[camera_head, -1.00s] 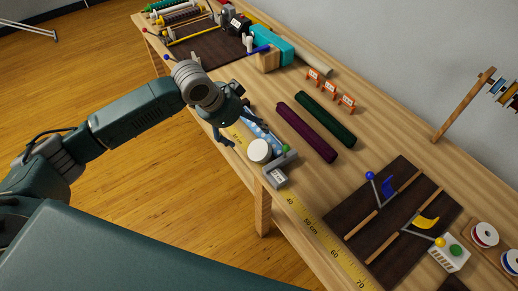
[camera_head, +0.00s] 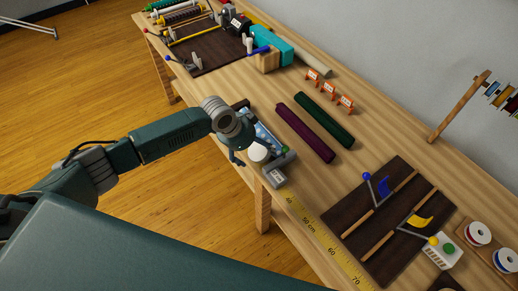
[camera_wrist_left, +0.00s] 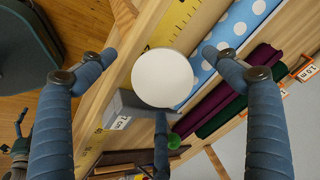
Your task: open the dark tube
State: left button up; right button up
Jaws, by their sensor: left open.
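A round white cap (camera_head: 259,152) stands by a grey clamp (camera_head: 279,168) at the table's near edge. The cap also shows face-on in the left wrist view (camera_wrist_left: 162,78). The tube body under the cap is hidden, so I cannot see its colour. My left gripper (camera_head: 247,142) is open above the cap. In the left wrist view its fingers (camera_wrist_left: 158,62) spread around the cap, with gaps at both sides and the third finger near its lower edge. What looks like my right gripper (camera_wrist_left: 20,128) shows small and dark at that view's left edge.
A green knob (camera_head: 285,149) rises from the clamp. A dotted blue roll (camera_wrist_left: 232,30), a purple roll (camera_head: 305,133) and a green roll (camera_head: 324,120) lie behind. A yellow measuring tape (camera_head: 318,239) runs along the near edge. A dark mat (camera_head: 372,203) with flags lies to the right.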

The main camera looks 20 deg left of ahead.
pick_arm(q)
jog(key=c, duration=0.9)
jog(key=shift+r, duration=0.1)
jog(key=shift+c, duration=0.3)
